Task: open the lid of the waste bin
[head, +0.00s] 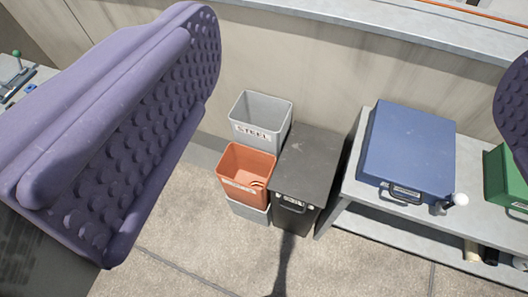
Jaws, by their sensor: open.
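The waste bin (296,219) is a dark grey box standing on the floor near the middle of the view. Its flat black lid (307,160) lies shut on top. A dark handle (293,208) and a small label show at its front edge. My gripper (358,95) is open, with one large purple studded finger at the left and part of the other at the right edge. The bin shows between the fingers, farther away, and nothing is held. The fingers appear apart from the bin.
A grey bin marked STEEL (260,118) and an orange bin (246,172) stand close at the left of the waste bin. At the right, a bench (352,185) bears a blue case (410,145) and a green case (506,180). A wall is behind; floor in front is clear.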

